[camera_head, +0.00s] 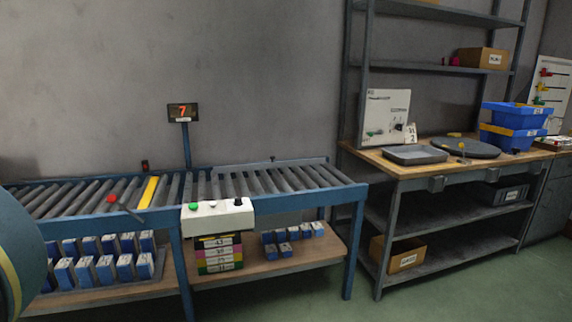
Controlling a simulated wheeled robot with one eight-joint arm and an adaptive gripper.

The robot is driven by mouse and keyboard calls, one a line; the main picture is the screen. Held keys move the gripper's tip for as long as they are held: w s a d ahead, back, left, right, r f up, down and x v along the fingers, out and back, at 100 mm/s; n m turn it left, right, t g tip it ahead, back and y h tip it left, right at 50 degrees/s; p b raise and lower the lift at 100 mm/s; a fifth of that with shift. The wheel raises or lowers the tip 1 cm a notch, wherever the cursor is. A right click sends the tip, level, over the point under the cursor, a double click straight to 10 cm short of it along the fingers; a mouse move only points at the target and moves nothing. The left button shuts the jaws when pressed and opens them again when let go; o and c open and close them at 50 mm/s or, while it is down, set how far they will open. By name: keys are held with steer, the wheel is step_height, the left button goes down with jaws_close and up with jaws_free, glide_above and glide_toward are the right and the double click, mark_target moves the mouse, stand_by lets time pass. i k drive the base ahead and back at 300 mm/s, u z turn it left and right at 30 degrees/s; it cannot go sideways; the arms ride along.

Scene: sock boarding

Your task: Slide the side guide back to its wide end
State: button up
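A roller conveyor (360,192) with a blue frame runs across the left half of the view. A long grey rail (300,163), which looks like the side guide, stands along the far edge of its right part. The rail has a small dark knob near its middle. I cannot tell which end of its travel is the wide one. A dark bar with a red knob (112,198) lies over the rollers at the left, and a yellow bar (149,192) crosses them beside it. My gripper is not in view.
A white control box (218,215) with green and black buttons sits on the conveyor's front. A display (182,111) reads 7. A workbench (375,153) with trays and blue bins (515,115) stands right. Green floor is free in front.

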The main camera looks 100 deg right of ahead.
mark_target(273, 164)
steer(key=z, duration=5.65)
steer(key=k, duration=0.3)
steer(key=u, duration=0.3)
